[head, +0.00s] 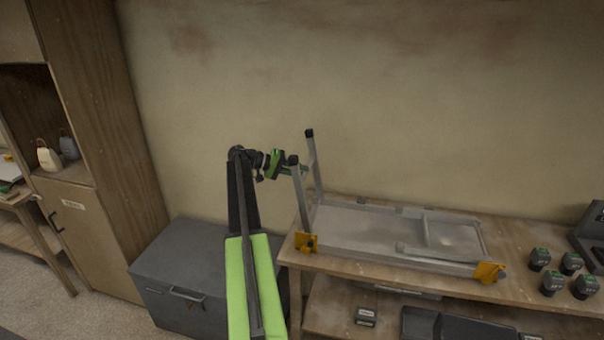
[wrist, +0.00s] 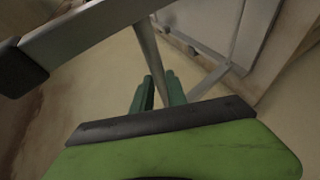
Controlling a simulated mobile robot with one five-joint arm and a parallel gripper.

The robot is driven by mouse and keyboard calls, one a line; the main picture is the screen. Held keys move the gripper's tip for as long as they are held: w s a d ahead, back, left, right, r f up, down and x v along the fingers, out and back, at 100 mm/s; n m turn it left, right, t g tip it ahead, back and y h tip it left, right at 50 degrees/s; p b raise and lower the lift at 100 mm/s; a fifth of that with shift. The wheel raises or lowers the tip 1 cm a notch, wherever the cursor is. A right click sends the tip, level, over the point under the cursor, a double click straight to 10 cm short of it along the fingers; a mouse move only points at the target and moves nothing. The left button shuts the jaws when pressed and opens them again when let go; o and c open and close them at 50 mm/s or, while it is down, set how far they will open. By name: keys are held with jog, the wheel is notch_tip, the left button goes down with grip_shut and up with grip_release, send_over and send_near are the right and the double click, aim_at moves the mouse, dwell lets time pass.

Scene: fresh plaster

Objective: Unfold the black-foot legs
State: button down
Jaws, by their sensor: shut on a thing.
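A grey folding table (head: 370,228) lies upside down on the workbench. At its left end, a pair of grey legs (head: 302,205) with black feet (head: 309,133) stands up, close to upright. A crossbar joins them; it also shows in the wrist view (wrist: 148,45), as does one black foot (wrist: 20,68). My gripper (head: 292,169) is at this leg pair, its green fingers (wrist: 158,92) shut on the crossbar. A second leg pair (head: 430,254) lies folded flat at the table's right part. Yellow brackets (head: 306,243) sit at the near corners.
The wooden workbench (head: 520,290) carries several black-and-green blocks (head: 552,284) at the right. A grey chest (head: 190,275) stands left of the bench, beside a wooden cabinet (head: 105,150). The plaster wall (head: 420,100) is close behind. The air above the table is clear.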

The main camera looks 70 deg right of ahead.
jog(key=shift+w+f, duration=0.15)
jog(key=shift+f, duration=0.25)
jog(key=c, duration=1.7)
grip_release()
jog(key=shift+c, duration=0.2)
jog(key=o, duration=0.4)
jog(key=shift+w+d+f, duration=0.2)
jog(key=shift+d+f, duration=0.05)
jog(key=shift+d, duration=0.1)
jog(key=shift+s+a+r, duration=0.1)
jog(key=p+v, duration=0.6)
jog(key=v, duration=1.1)
jog(key=shift+a+r+p, duration=0.1)
jog(key=shift+r+p, duration=0.05)
jog(key=shift+p, duration=0.15)
